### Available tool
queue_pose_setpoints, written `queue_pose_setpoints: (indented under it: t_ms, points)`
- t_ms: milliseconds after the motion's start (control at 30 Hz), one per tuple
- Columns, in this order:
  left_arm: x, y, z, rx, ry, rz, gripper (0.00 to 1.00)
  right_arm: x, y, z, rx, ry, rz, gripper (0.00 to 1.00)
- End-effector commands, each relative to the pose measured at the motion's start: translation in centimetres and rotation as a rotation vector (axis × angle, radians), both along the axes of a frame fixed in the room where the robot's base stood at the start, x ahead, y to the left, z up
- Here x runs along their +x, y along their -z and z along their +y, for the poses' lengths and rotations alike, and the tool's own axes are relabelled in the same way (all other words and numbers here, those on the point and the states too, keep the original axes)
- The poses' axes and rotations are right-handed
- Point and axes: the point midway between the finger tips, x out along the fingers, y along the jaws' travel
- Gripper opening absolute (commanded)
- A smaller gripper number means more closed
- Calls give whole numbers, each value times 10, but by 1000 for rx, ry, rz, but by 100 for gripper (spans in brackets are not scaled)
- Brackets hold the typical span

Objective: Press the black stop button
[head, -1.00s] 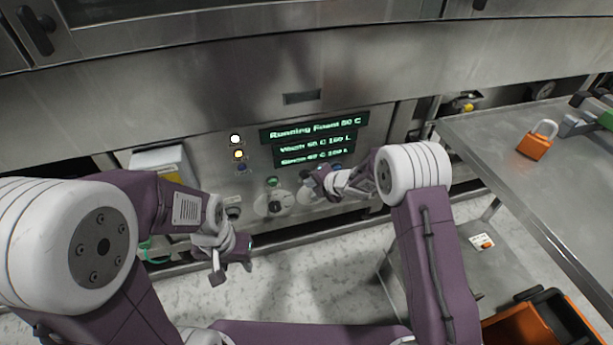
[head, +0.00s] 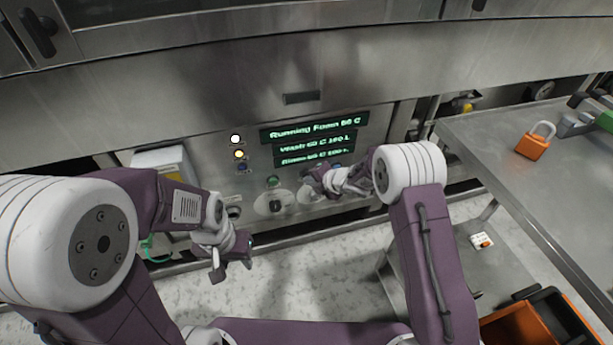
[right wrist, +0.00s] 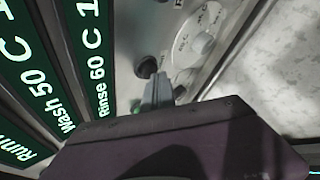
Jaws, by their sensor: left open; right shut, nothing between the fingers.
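In the right wrist view a round black button (right wrist: 146,67) stands out from the steel panel, beside the green displays. My right gripper (right wrist: 160,90) is shut and empty, its fingertips close to the black button's lower right. I cannot tell whether they touch it. In the head view my right gripper (head: 312,182) is in front of the panel just below the displays, and it hides the black button there. My left gripper (head: 233,262) is open and empty, low at the left, away from the panel buttons.
The panel carries displays (head: 315,130), white (head: 235,139), yellow (head: 239,154) and green (head: 273,181) buttons, and round dials (head: 275,205). At right a steel table (head: 490,150) holds an orange padlock (head: 532,146). An orange-black bin (head: 520,325) stands below.

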Motion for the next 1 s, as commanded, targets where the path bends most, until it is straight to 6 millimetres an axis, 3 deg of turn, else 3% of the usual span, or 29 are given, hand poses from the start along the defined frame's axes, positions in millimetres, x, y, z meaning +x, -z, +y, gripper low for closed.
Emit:
queue_pose_setpoints:
  t_ms: [433,700,1000]
  points:
    - [0,-1,0,0,0,0,44,2,0,1,0,1,-1,0]
    - [0,12,0,0,0,0,44,-11,2,-4,1,1,-1,0]
    - [0,13,0,0,0,0,44,-15,0,-5,0,1,-1,0]
